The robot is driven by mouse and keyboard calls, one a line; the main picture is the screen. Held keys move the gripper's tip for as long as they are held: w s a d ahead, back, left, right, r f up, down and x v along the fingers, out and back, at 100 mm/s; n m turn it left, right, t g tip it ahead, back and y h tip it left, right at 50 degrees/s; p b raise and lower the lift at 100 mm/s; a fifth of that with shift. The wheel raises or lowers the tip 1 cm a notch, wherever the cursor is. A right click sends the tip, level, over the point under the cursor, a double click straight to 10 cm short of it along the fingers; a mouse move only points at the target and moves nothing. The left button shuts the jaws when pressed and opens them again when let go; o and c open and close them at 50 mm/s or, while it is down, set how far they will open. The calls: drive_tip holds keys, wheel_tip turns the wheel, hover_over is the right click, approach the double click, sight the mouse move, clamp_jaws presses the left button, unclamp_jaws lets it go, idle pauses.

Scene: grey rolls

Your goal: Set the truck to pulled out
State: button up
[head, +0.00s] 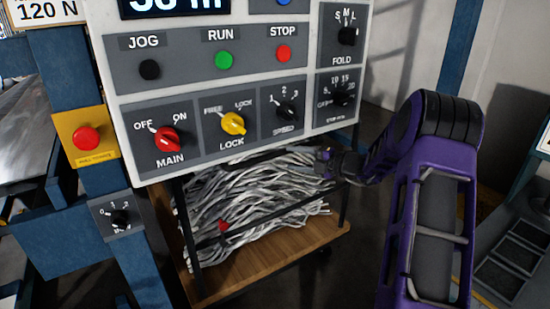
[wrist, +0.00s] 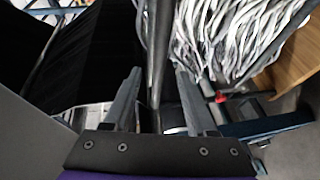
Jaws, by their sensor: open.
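The truck (head: 268,262) is a low cart with a wooden deck and a thin black frame, loaded with tangled grey strands (head: 255,190). It stands below the control panel in the head view. Its deck (wrist: 297,50) shows at the right of the wrist view. My gripper (head: 326,161) is by the upper right of the frame, under the panel's lower edge. In the wrist view my gripper (wrist: 158,72) is open, with a dark bar (wrist: 159,40) running between its fingers. I cannot tell whether either finger touches the bar.
The control panel (head: 200,88) with knobs and buttons hangs right above the truck. A blue post with a red push button (head: 86,138) stands at the left. A red knob (head: 223,226) shows at the truck's front. Open floor lies right of the truck.

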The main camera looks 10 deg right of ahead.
sight(278, 155)
drive_tip(key=x, duration=0.7)
drive_tip(key=shift+w+a+b, duration=0.25)
drive_tip(key=shift+w+b, duration=0.05)
drive_tip(key=shift+b, duration=0.1)
clamp_jaws()
idle(0.9)
